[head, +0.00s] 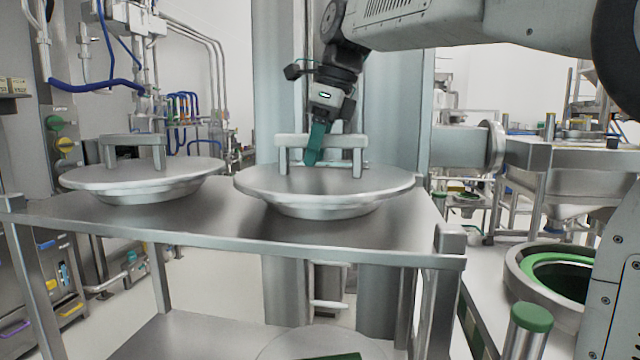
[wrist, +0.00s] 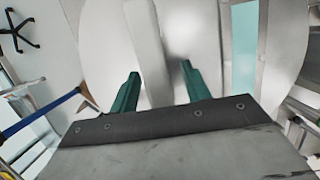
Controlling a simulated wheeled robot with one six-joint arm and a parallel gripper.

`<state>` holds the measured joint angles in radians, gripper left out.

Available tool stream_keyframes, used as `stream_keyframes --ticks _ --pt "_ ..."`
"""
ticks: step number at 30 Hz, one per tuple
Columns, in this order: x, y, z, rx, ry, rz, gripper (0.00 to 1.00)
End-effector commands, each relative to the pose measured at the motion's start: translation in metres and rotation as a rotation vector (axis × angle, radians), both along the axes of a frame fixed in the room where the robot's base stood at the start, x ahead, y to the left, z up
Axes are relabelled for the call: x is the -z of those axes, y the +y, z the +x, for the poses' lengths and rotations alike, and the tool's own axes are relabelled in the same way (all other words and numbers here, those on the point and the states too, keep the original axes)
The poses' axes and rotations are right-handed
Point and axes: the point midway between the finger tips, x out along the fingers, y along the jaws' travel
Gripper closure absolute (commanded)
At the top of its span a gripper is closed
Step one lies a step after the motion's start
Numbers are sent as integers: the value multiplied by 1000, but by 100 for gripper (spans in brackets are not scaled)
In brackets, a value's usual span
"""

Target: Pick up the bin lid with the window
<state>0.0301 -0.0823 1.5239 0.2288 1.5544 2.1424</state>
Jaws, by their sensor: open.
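Two round metal lids with bar handles rest on a steel table. The right lid (head: 385,182) has its handle (head: 345,142) under my gripper (head: 312,158). The left lid (head: 85,178) stands apart, with its own handle (head: 133,140). In the wrist view, my gripper (wrist: 160,80) is open, its green fingers on either side of the pale handle bar (wrist: 148,45). In the head view, a finger overlaps the bar left of its middle; I cannot tell whether it touches. A pale teal strip (wrist: 245,45) shows across the lid in the wrist view and may be the window.
Part of another round object (head: 285,347) shows on the lower shelf. A round green-lined opening (head: 560,275) is at the right. A column stands close behind the right lid.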

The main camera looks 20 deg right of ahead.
Motion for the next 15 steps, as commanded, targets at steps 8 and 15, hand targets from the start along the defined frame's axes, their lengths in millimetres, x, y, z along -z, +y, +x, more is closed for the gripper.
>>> stream_keyframes --ticks 8,15 --pt "4 0 0 1 0 0 53" --pt "5 0 0 1 0 0 53"
